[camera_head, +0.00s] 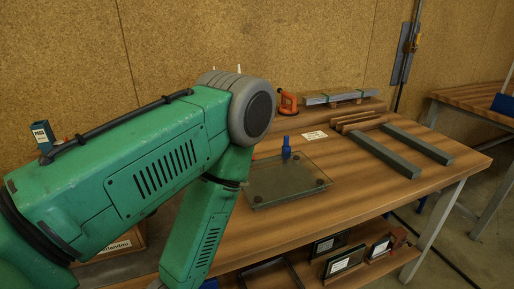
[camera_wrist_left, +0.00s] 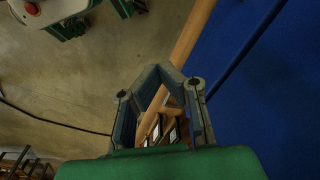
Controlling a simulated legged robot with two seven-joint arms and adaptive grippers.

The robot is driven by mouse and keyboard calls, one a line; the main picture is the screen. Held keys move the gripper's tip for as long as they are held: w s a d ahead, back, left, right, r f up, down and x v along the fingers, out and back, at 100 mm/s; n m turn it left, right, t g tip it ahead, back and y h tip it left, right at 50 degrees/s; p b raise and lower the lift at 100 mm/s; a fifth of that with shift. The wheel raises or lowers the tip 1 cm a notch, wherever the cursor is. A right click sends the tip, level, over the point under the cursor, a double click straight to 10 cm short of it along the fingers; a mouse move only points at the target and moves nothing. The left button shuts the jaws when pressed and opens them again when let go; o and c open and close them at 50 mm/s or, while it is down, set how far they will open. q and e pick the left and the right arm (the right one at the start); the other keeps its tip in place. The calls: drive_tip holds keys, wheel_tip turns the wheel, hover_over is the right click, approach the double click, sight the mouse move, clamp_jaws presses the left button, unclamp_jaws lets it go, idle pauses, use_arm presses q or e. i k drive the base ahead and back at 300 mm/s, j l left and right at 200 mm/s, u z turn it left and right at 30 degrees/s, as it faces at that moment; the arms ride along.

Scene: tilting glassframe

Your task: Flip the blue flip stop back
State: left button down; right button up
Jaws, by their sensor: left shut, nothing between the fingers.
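The blue flip stop (camera_head: 286,148) stands upright at the back edge of the glass plate (camera_head: 282,184), which lies on the wooden workbench. My green left arm comes in from the left and bends down in front of the bench, left of the plate. My left gripper is outside the head view. In the left wrist view my left gripper (camera_wrist_left: 159,78) is shut and empty, its fingertips together. The flip stop cannot be made out in the left wrist view. My right gripper is in neither view.
An orange-handled tool (camera_head: 287,103) and stacked metal bars (camera_head: 338,97) lie at the back. Two dark rails (camera_head: 418,142) lie on the bench's right. Framed pieces (camera_head: 343,262) stand on the shelf below. A large blue surface (camera_wrist_left: 265,80) fills the wrist view's right side.

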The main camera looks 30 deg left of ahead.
sight(286, 149)
drive_tip(key=k+j+u, duration=0.1)
drive_tip(key=u, duration=0.65)
drive_tip(key=i+j, duration=0.05)
